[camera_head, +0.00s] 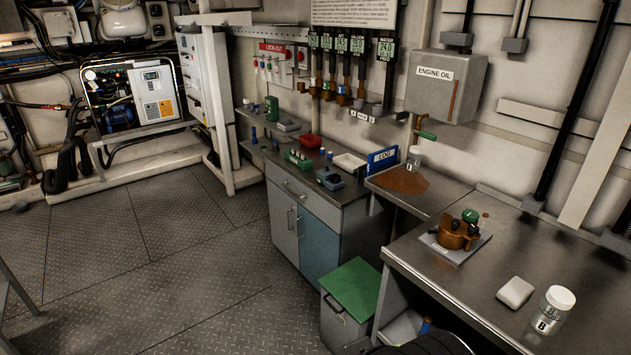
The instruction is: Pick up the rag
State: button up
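A small white folded piece that looks like the rag (515,292) lies flat on the bare metal worktop (440,295) at the right. It is just left of a clear jar (553,311) with a white lid and an "8" label, with a narrow gap between them. Its cloth texture is too small to be sure of. My gripper is not in view.
A brown device with a green knob (460,232) stands on a plate behind the white piece. A brown spill (400,180) lies below the engine oil tank (446,85). A green-lidded bin (350,288) stands on the floor. The floor (190,260) at left is clear.

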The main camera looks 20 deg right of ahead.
aim_at(514, 293)
jog(key=k+l+z, duration=0.1)
jog(key=z, duration=1.95)
